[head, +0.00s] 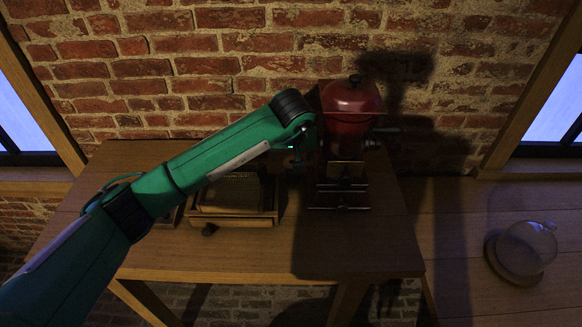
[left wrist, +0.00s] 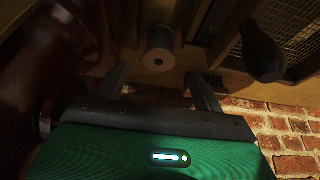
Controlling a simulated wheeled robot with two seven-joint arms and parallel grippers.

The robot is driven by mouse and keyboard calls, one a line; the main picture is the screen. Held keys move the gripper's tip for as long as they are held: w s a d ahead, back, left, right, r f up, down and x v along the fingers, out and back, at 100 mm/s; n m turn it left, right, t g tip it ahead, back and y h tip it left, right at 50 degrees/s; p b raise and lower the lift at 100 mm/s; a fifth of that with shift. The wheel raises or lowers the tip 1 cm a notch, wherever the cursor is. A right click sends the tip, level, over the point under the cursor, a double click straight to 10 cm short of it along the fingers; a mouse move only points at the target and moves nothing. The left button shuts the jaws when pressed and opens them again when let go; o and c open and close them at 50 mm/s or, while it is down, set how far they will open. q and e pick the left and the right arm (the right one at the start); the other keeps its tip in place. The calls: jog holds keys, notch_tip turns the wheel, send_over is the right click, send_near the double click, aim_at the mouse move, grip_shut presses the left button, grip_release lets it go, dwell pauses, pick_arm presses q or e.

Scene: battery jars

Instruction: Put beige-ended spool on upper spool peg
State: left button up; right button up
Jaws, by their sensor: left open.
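A small spool (left wrist: 159,50) shows in the left wrist view. Its round end facing the camera looks beige-grey, with a dark hole in the middle; the dim light leaves its exact colour unsure. My left gripper (left wrist: 157,70) is open, with one finger on each side of the spool in the picture; I cannot tell whether they touch it. In the head view my left gripper (head: 298,156) is small and dark, beside the red machine; the spool cannot be made out there. I cannot identify the upper spool peg in either view. My right gripper is not in view.
A red rounded machine with a black knob (head: 350,98) stands close right of my left gripper. A wooden box with a mesh top (head: 236,190) lies left of it. A glass dome (head: 527,246) sits far right. The brick wall (head: 230,45) is behind.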

aim_at(292, 170)
pick_arm(q)
jog(key=shift+w+f, duration=0.2)
jog(key=shift+f, duration=0.35)
jog(key=p+x, duration=0.2)
jog(key=x, duration=0.2)
jog(key=shift+d+f+p, duration=0.1)
jog(key=shift+f+p, duration=0.1)
jog(key=shift+p, duration=0.1)
jog(key=shift+w+f, duration=0.25)
jog(key=shift+f, duration=0.1)
jog(key=shift+c, duration=0.2)
jog(key=c, duration=1.1)
jog(key=shift+r, duration=0.15)
